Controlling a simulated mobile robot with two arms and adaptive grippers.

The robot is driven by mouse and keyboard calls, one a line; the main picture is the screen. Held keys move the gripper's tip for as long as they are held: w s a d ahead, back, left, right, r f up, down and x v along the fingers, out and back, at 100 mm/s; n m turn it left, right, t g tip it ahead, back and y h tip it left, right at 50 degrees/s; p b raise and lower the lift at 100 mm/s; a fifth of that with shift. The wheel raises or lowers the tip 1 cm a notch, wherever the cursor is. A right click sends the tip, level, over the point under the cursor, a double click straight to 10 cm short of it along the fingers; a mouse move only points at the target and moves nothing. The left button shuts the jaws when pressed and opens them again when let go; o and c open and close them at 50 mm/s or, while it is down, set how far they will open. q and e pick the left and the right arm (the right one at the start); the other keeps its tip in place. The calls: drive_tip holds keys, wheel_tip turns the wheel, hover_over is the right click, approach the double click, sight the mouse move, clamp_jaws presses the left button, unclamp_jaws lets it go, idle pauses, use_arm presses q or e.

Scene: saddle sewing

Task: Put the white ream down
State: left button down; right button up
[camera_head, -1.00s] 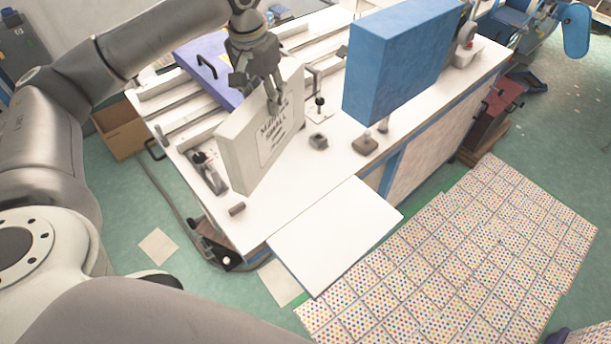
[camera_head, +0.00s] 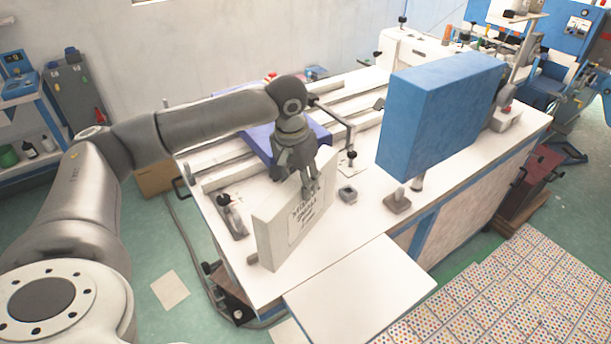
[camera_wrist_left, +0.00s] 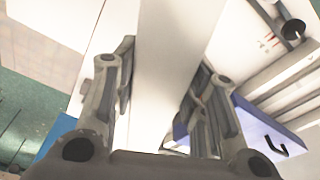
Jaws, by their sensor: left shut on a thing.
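The white ream (camera_head: 285,222) stands on its long edge, upright, at the left front part of the white machine table (camera_head: 345,255), with a printed label facing the camera. My left gripper (camera_head: 311,190) is above it and shut on its upper edge. In the left wrist view the ream (camera_wrist_left: 178,60) runs between the two fingers (camera_wrist_left: 165,115), one on each side. The ream's lower edge looks at or very close to the tabletop; I cannot tell whether it touches. My right gripper is not in view.
A large blue box (camera_head: 435,115) stands over the table to the right. A blue-purple panel with a handle (camera_head: 262,140) lies behind the ream. A small dark block (camera_head: 347,194) sits to its right. A white side shelf (camera_head: 360,290) at the front is clear.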

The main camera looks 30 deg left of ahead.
use_arm(q)
drive_tip(key=shift+w+f+p, duration=0.15)
drive_tip(key=shift+f+p, duration=0.3)
drive_tip(key=shift+f, duration=2.05)
drive_tip(key=c, duration=1.2)
unclamp_jaws()
drive_tip(key=shift+f, duration=0.2)
drive_tip(key=shift+c, duration=0.2)
drive_tip(key=o, duration=0.4)
drive_tip(key=shift+s+d, duration=0.1)
drive_tip(key=shift+s, duration=0.15)
drive_tip(key=shift+c, duration=0.2)
drive_tip(key=shift+r, duration=0.15)
drive_tip(key=shift+r, duration=0.4)
drive_tip(key=r, duration=0.3)
drive_tip(key=s+r+b, duration=0.1)
drive_tip(key=r, duration=0.3)
drive_tip(key=r+b, duration=0.1)
drive_tip(key=r, duration=0.3)
drive_tip(key=shift+s, duration=0.4)
